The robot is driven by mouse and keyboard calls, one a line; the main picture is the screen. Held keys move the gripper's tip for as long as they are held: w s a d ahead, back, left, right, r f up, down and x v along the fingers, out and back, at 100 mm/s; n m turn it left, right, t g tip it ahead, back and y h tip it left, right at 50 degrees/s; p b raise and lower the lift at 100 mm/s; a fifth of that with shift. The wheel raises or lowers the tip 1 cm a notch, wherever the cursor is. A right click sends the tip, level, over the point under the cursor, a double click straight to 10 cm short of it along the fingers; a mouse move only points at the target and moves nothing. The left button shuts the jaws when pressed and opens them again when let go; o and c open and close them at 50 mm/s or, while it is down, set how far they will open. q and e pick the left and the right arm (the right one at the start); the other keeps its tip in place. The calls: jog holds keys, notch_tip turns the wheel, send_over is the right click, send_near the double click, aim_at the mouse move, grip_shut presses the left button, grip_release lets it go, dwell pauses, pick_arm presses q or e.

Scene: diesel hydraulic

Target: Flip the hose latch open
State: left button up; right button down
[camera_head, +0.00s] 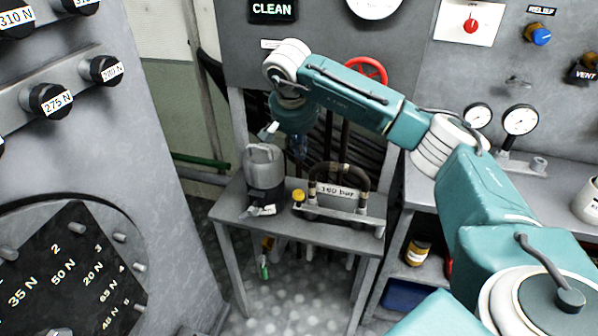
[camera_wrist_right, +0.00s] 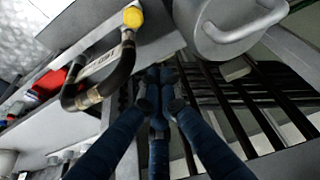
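A dark hose loop (camera_head: 359,176) with a "160 bar" label stands on a small grey table (camera_head: 232,232), on a pale metal bar (camera_head: 345,215). A yellow knob (camera_head: 299,195) sits at the bar's left end. The hose (camera_wrist_right: 127,62) and yellow knob (camera_wrist_right: 132,16) also show in the right wrist view. I cannot make out a latch clearly. My right gripper (camera_head: 300,150) points down behind the table, between the canister and the hose. In the right wrist view its fingertips (camera_wrist_right: 160,75) are together with nothing visible between them, apart from the hose. My left gripper is not in view.
A grey canister (camera_head: 264,160) stands left of the hose, close to my right gripper. Dark vertical bars (camera_wrist_right: 245,110) lie behind the table. A panel with force-labelled knobs (camera_head: 48,100) fills the left.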

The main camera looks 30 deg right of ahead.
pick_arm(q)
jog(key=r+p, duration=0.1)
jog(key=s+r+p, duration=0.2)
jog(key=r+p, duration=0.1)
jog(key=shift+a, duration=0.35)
pick_arm(e)
notch_tip(320, 180, down, 10)
jog(key=shift+s+a+r, duration=0.2)
jog(key=shift+a, duration=0.05)
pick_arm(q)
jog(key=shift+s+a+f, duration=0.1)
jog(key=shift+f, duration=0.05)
pick_arm(e)
jog(key=shift+a, duration=0.1)
